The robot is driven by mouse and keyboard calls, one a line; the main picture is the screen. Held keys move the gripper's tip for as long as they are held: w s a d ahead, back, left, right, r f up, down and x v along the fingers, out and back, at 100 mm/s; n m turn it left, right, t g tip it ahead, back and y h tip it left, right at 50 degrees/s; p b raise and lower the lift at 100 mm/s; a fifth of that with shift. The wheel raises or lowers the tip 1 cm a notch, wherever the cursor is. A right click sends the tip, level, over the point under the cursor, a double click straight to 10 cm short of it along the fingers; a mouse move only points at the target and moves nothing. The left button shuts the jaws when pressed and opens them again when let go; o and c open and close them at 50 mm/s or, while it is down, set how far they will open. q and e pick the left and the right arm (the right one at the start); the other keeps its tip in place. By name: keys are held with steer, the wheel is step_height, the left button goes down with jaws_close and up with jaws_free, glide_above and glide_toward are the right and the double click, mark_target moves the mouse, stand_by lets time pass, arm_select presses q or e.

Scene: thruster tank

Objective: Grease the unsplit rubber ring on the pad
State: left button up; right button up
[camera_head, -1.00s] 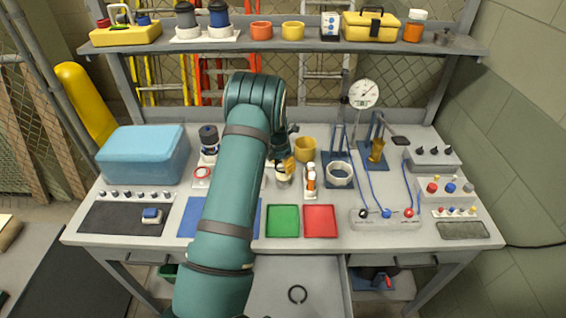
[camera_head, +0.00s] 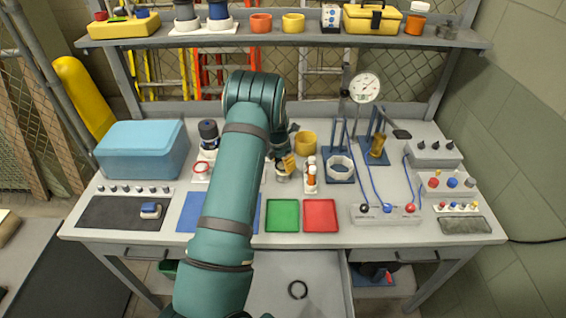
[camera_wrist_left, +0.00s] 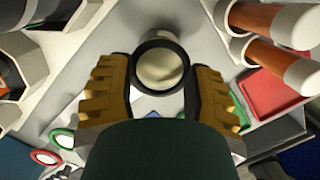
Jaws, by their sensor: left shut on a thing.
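My left gripper (camera_head: 287,164) is at the middle of the bench, behind the green tray, with its arm across the view. In the left wrist view its brown-yellow fingers (camera_wrist_left: 160,82) are shut on a round pot (camera_wrist_left: 160,65) with a dark rim and cream-coloured contents. The pot (camera_head: 283,177) shows below the fingers in the head view; I cannot tell if it touches the bench. A blue pad (camera_head: 190,216) is partly behind my arm. I see no unsplit ring there. My right gripper is out of view.
Orange-and-white bottles (camera_head: 310,180) stand close right of the gripper. Green (camera_head: 282,216) and red (camera_head: 320,216) trays lie in front. A white ring on a blue stand (camera_head: 340,168) and a dial gauge (camera_head: 364,88) are to the right, a blue box (camera_head: 142,150) to the left.

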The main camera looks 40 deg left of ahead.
arm_select(q)
jaws_close()
steer(key=shift+f, duration=0.5)
stand_by(0.5)
steer(key=shift+r+n+p, duration=0.1)
steer(key=shift+n+p, duration=0.3)
steer(key=shift+n, duration=0.4)
steer(key=shift+n+y+p, duration=0.4)
steer(key=shift+n+p, duration=0.35)
steer(key=shift+n, duration=0.75)
